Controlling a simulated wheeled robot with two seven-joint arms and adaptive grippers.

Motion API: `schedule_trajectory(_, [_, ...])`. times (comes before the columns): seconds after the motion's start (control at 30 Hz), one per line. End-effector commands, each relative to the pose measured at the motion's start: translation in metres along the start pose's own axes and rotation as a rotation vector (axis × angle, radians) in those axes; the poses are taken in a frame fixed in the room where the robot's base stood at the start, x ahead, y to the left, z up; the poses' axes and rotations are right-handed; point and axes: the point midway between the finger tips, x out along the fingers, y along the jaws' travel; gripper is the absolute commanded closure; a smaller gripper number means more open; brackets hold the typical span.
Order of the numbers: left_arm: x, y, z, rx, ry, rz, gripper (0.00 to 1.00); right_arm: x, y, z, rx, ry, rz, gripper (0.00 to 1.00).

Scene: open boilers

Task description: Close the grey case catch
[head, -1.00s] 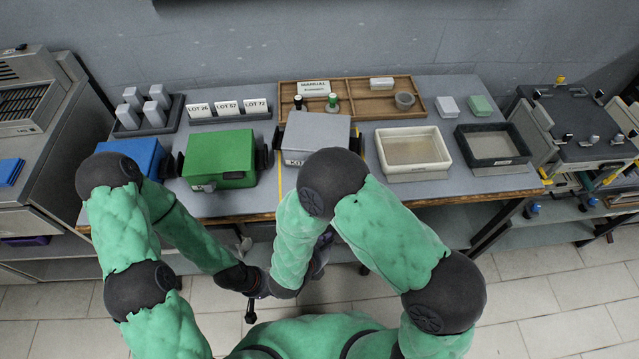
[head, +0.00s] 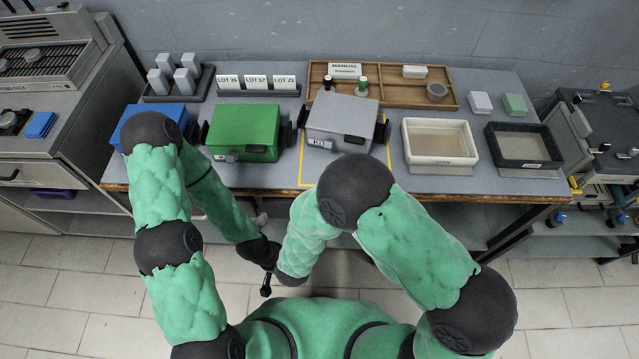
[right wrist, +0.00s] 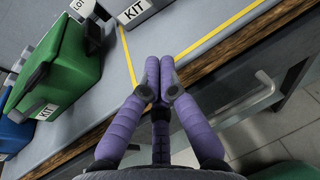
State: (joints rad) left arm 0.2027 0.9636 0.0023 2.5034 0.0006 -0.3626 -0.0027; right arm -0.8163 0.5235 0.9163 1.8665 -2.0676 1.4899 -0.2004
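The grey case (head: 343,116) stands on the bench inside a yellow taped outline, its lid down. Its front carries a KIT label (head: 320,143) and a small grey catch (head: 355,139); I cannot tell the catch's exact position. In the right wrist view only the case's lower front with its KIT label (right wrist: 132,11) shows, at the top. My right gripper (right wrist: 160,66) has purple fingers with tips together and nothing between them, short of the case near the bench's front edge; in the head view my arm hides it. My left gripper (head: 266,284) hangs low before the bench, its fingers unclear.
A green case (head: 243,128) stands close left of the grey one, and a blue case (head: 160,112) beyond it. A white tray (head: 440,170) and a dark tray (head: 525,170) lie to the right. A wooden divided tray (head: 395,97) is behind.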

Motion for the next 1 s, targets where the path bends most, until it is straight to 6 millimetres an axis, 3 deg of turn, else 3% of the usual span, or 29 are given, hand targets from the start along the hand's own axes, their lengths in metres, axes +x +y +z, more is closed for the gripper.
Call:
schedule_trajectory(0.5, [0.029, -0.010, -0.001, 0.000, 0.000, 0.000, 0.55, 0.091, -0.002, 0.001, 0.004, -0.002, -0.004, 1.00])
schedule_trajectory(0.7, [0.030, -0.011, -0.001, 0.000, 0.000, 0.000, 0.55, 0.095, -0.001, 0.029, 0.002, -0.001, -0.001, 1.00])
schedule_trajectory(1.0, [0.031, -0.011, -0.001, 0.000, 0.000, 0.000, 0.55, 0.096, -0.001, 0.038, -0.001, 0.001, -0.001, 1.00])
